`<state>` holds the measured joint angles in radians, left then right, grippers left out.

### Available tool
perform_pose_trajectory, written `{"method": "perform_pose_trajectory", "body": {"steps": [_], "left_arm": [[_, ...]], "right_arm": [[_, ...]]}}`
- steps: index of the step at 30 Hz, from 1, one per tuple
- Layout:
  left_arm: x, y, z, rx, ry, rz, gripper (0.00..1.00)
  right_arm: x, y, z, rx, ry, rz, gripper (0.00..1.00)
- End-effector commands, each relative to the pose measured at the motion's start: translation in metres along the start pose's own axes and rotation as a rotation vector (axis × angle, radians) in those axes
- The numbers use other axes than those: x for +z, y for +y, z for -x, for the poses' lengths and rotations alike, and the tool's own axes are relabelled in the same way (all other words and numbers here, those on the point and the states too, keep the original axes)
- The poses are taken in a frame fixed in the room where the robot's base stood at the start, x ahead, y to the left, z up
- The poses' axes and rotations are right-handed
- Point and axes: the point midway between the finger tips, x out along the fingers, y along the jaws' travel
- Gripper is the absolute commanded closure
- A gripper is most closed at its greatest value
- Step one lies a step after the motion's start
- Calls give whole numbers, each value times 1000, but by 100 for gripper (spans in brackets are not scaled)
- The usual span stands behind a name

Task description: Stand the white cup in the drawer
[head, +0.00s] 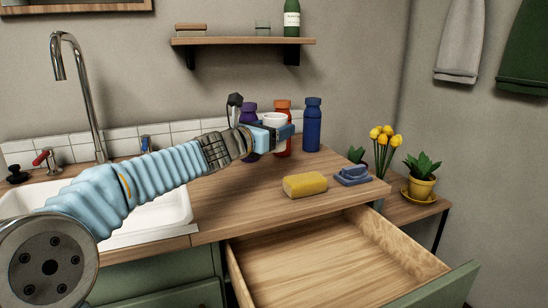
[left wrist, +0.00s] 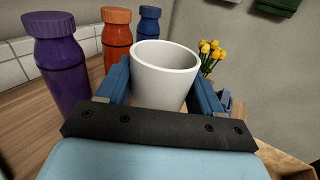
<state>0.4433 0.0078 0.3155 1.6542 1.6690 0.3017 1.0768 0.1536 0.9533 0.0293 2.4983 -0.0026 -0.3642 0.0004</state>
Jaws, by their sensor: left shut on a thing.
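The white cup (head: 275,118) is upright between the fingers of my left gripper (head: 270,136), above the wooden counter. In the left wrist view the cup (left wrist: 165,75) shows its open rim, with a blue finger on each side. My left gripper (left wrist: 160,92) is shut on it. The drawer (head: 330,265) below the counter is pulled open, and its visible wooden floor is bare. The drawer is below and to the right of the gripper. My right gripper is not in view.
A purple bottle (head: 248,112), an orange bottle (head: 283,104) and a blue bottle (head: 312,125) stand behind the gripper. A yellow sponge (head: 305,185) and a blue brush-like item (head: 353,175) lie on the counter above the drawer. Potted plants (head: 421,185) stand at right; the sink (head: 150,215) is at left.

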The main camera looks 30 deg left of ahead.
Motion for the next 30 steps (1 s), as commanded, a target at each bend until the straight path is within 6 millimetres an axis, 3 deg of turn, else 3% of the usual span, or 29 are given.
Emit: {"method": "perform_pose_trajectory", "body": {"steps": [1, 10, 15, 29, 30], "left_arm": [[-17, 6, -6, 2, 2, 3, 64], [-44, 21, -25, 1, 1, 2, 64], [-73, 22, -28, 0, 1, 0, 64], [-81, 22, -28, 1, 0, -1, 64], [-79, 22, -28, 1, 0, -1, 28]], "right_arm": [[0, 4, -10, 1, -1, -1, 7], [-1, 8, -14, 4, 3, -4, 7], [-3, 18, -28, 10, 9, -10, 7], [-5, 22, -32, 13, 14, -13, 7], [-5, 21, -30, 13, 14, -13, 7]]}}
